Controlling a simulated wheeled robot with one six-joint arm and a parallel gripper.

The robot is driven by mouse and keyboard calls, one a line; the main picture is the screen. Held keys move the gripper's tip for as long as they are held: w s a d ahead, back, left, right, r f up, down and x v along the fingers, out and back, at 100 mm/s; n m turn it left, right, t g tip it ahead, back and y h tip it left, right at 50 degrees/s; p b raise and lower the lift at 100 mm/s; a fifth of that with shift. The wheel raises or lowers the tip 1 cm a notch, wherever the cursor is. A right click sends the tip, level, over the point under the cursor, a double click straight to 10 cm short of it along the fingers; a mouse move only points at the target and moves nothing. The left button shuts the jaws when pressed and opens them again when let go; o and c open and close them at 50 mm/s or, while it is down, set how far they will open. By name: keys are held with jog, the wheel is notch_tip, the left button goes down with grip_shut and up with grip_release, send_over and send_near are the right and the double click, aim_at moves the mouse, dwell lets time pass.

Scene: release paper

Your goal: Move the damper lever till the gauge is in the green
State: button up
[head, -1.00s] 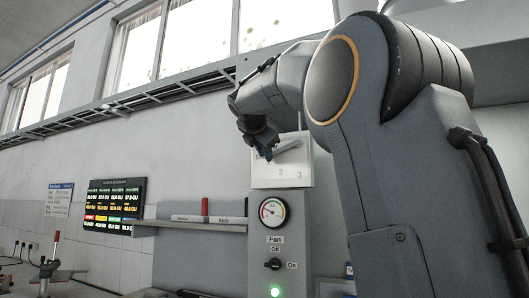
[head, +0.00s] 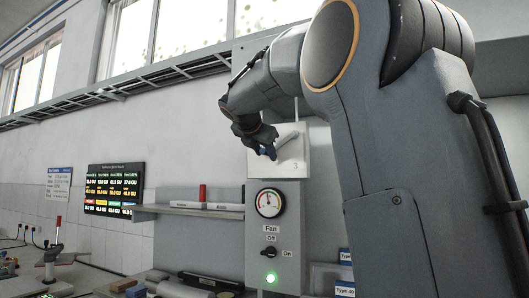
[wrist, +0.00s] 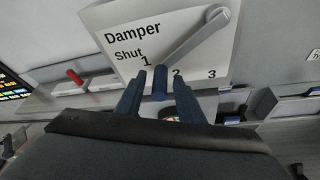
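The damper lever (wrist: 200,35) is a grey bar on a white plate (wrist: 115,40) marked Damper, Shut, 1, 2 and 3. In the wrist view it slants down-left from its pivot, its end between 1 and 2. Its blue knob (wrist: 160,84) sits between the two blue fingers of my gripper (wrist: 160,76), with a narrow gap on each side. The fingers are apart. In the head view, my gripper (head: 266,152) is at the lever's end, and 2 is hidden. The round gauge (head: 269,203) below has its needle nearly upright; the green band is too small to place exactly.
Below the gauge are the fan switch (head: 269,253), turned toward On, and a lit green lamp (head: 271,278). A shelf (head: 190,212) with markers is left of the panel. A dark display board (head: 114,189) hangs further left.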

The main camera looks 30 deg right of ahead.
jog(key=b+v, duration=0.2)
jog(key=v, duration=0.5)
jog(key=shift+s+a, duration=0.3)
jog(key=shift+r, duration=0.1)
dwell(0.3)
jog(key=s+a+f+m+g+y, duration=0.1)
jog(key=a+f+m+g+y, duration=0.2)
jog(key=f, duration=1.5)
jog(key=s+a+f+m+g+y, duration=0.1)
jog(key=a+f+m+y, duration=0.35)
jog(key=f, duration=1.45)
jog(key=s+a+f+m+g, duration=0.1)
jog(key=s+a+f+m, duration=0.2)
jog(key=s+f+m, duration=0.2)
jog(key=s+a+f+m+g+y, duration=0.1)
jog(key=s+f+m, duration=0.4)
jog(key=s+f, duration=0.6)
jog(key=s+a+f+m+g+y, duration=0.1)
jog(key=s+a+f+m+g, duration=0.2)
jog(key=s+f, duration=0.5)
notch_tip(320, 180, down, 3)
jog(key=shift+s+a+f+m, duration=0.1)
jog(key=shift+s+a+m, duration=0.15)
jog(key=shift+a+m, duration=0.75)
jog(key=shift+d, duration=0.3)
